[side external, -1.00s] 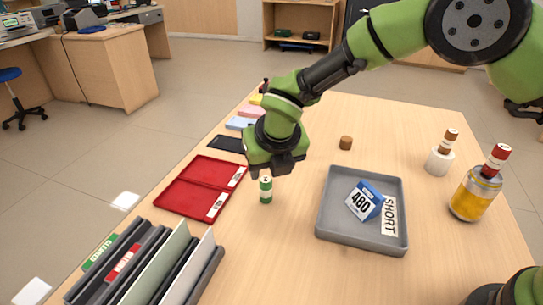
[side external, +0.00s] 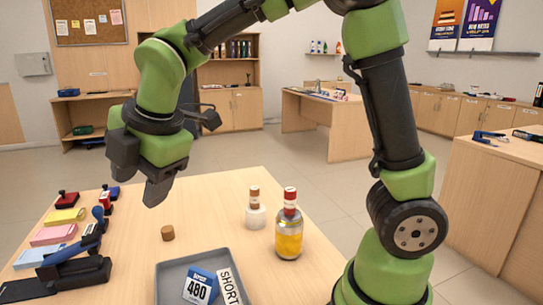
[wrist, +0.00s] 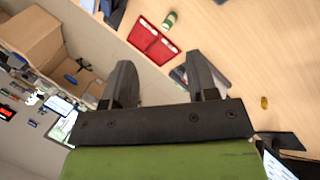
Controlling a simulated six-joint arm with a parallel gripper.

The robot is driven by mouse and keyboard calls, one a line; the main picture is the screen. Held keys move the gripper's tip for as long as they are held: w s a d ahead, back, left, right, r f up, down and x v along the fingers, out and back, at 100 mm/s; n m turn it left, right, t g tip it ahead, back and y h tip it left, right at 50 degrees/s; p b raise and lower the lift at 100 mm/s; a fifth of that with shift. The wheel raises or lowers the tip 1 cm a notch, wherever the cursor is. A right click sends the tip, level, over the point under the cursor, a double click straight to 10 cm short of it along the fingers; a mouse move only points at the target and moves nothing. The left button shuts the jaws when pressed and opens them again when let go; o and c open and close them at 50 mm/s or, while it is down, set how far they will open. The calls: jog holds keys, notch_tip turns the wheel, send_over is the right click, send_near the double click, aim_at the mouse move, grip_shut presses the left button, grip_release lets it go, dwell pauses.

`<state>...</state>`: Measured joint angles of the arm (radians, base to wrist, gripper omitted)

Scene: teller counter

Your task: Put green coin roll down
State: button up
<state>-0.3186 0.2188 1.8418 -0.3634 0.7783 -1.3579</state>
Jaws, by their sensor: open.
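My gripper (side external: 158,192) is raised above the table in the side external view. Its two fingers are spread with nothing between them, as the wrist view (wrist: 161,70) also shows. The coin roll lies well beyond the fingertips.
A grey tray (side external: 166,274) holds a blue box marked 480 (side external: 200,287) and a SHORT card (side external: 230,286). Pads and stamps line the left, including a pink pad (side external: 53,234).

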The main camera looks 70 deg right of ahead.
jog(key=s+d+r+m+t, duration=0.1)
jog(key=s+d+r+m, duration=0.1)
jog(key=s+m, duration=0.7)
jog(key=s+d+r+m+t+y, duration=0.1)
jog(key=s+d+m, duration=0.3)
jog(key=s+m, duration=0.5)
jog(key=r+m, duration=0.1)
jog(key=m, duration=0.3)
jog(key=shift+d+y, duration=0.15)
jog(key=shift+y, duration=0.15)
jog(key=shift+s, duration=0.1)
